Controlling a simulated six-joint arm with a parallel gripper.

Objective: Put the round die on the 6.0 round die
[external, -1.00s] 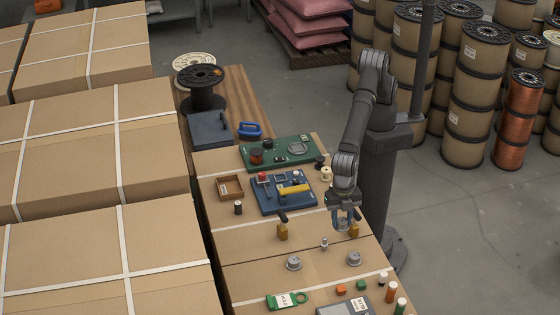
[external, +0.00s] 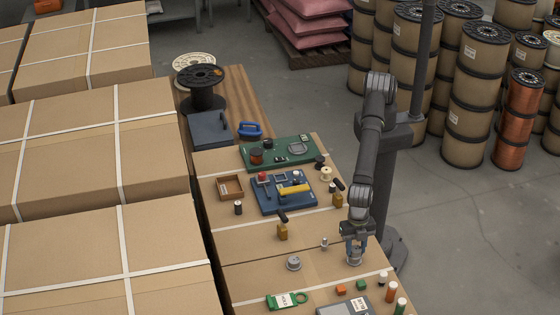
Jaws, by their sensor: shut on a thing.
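My gripper (external: 355,249) points down at the right side of the workbench, its fingers shut on a small grey round die that they mostly hide. A grey round die (external: 353,261) is directly below at the fingertips. I cannot tell whether the held die touches it or hangs just above it. Another grey round die (external: 293,263), with a raised middle, lies on the bench to the left, apart from the gripper. No size marking is readable on any die, so I cannot tell by label which is the 6.0 one.
A small metal peg (external: 324,243) stands left of the gripper. An orange block (external: 341,290), a green block (external: 361,285) and several small bottles are at the front.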

